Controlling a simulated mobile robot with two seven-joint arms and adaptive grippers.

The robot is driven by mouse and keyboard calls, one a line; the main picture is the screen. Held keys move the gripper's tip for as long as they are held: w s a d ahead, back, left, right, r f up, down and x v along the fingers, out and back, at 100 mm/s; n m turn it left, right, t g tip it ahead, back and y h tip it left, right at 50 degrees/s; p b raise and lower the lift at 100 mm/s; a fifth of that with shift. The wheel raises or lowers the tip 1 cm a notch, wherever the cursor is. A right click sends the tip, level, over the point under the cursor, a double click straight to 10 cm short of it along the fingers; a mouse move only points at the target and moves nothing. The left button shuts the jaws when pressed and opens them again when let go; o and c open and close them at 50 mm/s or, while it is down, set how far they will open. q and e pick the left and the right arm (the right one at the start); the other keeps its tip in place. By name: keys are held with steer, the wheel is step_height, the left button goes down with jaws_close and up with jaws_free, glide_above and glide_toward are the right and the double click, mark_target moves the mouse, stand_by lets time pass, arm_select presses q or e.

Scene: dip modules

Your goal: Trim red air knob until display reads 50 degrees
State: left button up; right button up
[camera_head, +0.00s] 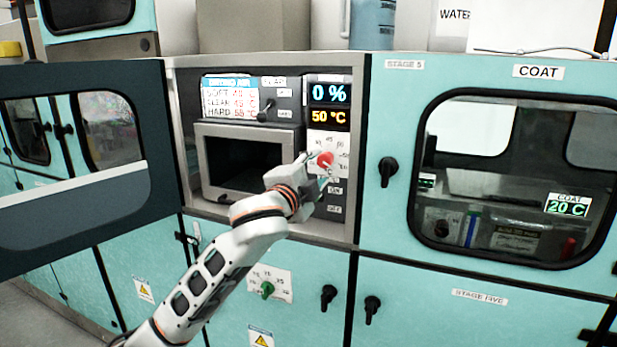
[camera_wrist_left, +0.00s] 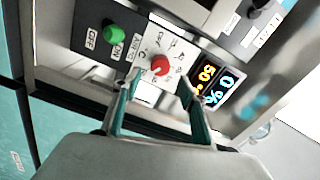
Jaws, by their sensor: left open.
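The red air knob (camera_head: 325,159) sits on a white dial plate on the control panel, below the display (camera_head: 328,104). The display reads 0 % in blue and 50 °C in yellow. My left gripper (camera_head: 316,167) is at the knob in the head view, partly overlapping it. In the left wrist view the red knob (camera_wrist_left: 160,65) shows between the fingertips of my left gripper (camera_wrist_left: 158,83). The fingers are apart and open, with a visible gap around the knob. The display (camera_wrist_left: 214,86) also shows there, tilted. My right gripper is not in view.
A green knob (camera_wrist_left: 115,33) with ON and OFF labels is beside the red one. A settings chart (camera_head: 229,97) and a dark open chamber (camera_head: 243,163) are left of the panel. An open door (camera_head: 75,240) stands at left. The COAT cabinet (camera_head: 400,85) is at right.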

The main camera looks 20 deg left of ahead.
arm_select(q)
steer(key=s, duration=0.5)
steer(key=shift+a, duration=0.1)
steer(key=s+d+f+n+g+h, duration=0.1)
steer(key=s+f+n+g, duration=0.15)
steer(key=f, duration=1.45)
steer(key=s+d+f+n+g+h, duration=0.1)
steer(key=s+f+n+g, duration=0.2)
steer(key=f, duration=1.3)
steer(key=s+a+f+n+g, duration=0.1)
steer(key=s+f+n, duration=0.5)
steer(key=s+f, duration=1.8)
steer(key=s+g, duration=0.1)
steer(key=s, duration=0.1)
steer(key=shift+s+a+f+y, duration=0.3)
stand_by(1.0)
